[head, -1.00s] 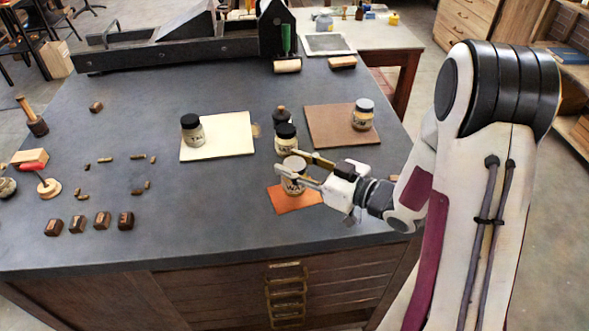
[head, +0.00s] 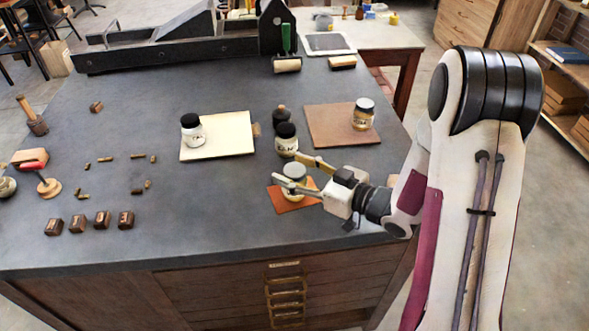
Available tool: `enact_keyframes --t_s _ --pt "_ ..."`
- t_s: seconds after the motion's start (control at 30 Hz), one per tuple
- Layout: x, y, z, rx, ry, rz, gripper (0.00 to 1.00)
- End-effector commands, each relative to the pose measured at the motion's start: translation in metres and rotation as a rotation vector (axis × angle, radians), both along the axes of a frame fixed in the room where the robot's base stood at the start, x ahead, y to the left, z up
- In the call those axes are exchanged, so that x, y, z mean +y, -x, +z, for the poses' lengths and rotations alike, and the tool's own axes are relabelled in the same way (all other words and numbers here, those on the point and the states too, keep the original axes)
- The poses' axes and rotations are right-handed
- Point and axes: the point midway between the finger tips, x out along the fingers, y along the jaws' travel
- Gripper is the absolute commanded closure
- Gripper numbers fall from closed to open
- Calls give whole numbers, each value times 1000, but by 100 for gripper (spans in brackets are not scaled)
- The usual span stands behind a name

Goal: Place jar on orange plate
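A small jar with a pale lid (head: 294,171) stands upright on the orange plate (head: 285,205), near the table's right front. My gripper (head: 285,167) reaches in from the right with its fingers apart, one on the far side of the jar and one on the near side. The near finger crosses in front of the jar and hides part of its body. The fingers look spread wider than the jar, but I cannot tell whether either touches it.
A dark-lidded jar (head: 286,139) stands just behind the far finger, with a small dark bottle (head: 281,115) behind it. Other jars stand on the cream plate (head: 235,135) and brown plate (head: 330,125).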

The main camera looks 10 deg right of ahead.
Motion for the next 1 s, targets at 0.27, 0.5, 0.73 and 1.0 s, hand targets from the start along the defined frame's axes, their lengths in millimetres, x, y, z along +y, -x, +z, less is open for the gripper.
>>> enact_keyframes --t_s 0.27,0.5,0.73,1.0 --pt "0 0 1 -1 1 0 49" --pt "-6 5 4 0 0 -2 49" --pt "-21 19 7 0 0 -3 49" --pt "-40 39 11 0 0 -4 49"
